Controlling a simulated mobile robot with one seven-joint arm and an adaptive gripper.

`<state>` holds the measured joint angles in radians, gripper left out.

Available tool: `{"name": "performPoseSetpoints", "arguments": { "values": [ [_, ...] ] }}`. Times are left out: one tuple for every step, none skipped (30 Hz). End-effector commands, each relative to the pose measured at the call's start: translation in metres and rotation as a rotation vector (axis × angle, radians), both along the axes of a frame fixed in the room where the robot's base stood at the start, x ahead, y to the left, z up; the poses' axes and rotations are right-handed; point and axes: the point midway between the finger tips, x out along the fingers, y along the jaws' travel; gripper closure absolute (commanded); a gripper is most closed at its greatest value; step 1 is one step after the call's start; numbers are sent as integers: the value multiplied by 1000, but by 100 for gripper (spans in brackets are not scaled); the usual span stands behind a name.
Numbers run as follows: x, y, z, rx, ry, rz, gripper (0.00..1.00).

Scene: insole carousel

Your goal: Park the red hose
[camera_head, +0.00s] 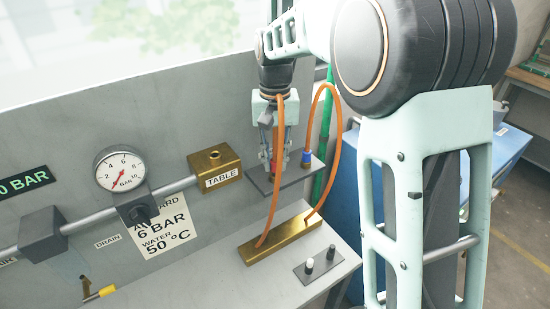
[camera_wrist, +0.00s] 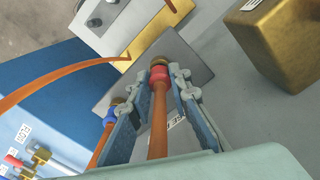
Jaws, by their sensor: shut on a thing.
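My gripper (camera_head: 272,158) is shut on the red hose, an orange hose with a red collar (camera_wrist: 158,76) and a brass end, seen between the fingers in the wrist view (camera_wrist: 158,72). The hose hangs down to a brass manifold (camera_head: 285,236) on the bench. The gripper is over a small dark plate (camera_head: 291,177) on the wall; the same grey plate shows in the wrist view (camera_wrist: 190,55). Whether the hose end touches the plate or is seated, I cannot tell. The blue-collared hose (camera_head: 306,157) stands upright on the plate's right part, beside my gripper.
A brass block marked TABLE (camera_head: 216,168) sits on the wall pipe, left of my gripper. A pressure gauge (camera_head: 120,170) is further left. A small switch box (camera_head: 320,263) lies on the bench. A blue cabinet (camera_wrist: 60,85) stands beside the bench.

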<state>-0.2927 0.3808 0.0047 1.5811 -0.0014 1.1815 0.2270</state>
Motion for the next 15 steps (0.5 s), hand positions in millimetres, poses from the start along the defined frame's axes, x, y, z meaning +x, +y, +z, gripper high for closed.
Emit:
{"name": "performPoseSetpoints", "arguments": {
  "values": [
    [0,0,-2,0,0,0,100],
    [0,0,-3,0,0,0,100],
    [0,0,-4,0,0,0,100],
    [0,0,-5,0,0,0,100],
    [0,0,-5,0,0,0,100],
    [0,0,-6,0,1,0,100],
    [0,0,-7,0,1,0,100],
    [0,0,-8,0,1,0,100],
    [0,0,-9,0,0,0,100],
    [0,0,-10,0,0,0,100],
    [0,0,-10,0,0,0,100],
    [0,0,-11,0,0,0,100],
    [0,0,-12,0,0,0,100],
    [0,0,-13,0,0,0,100],
    [0,0,-14,0,1,0,100]
  ]
}}
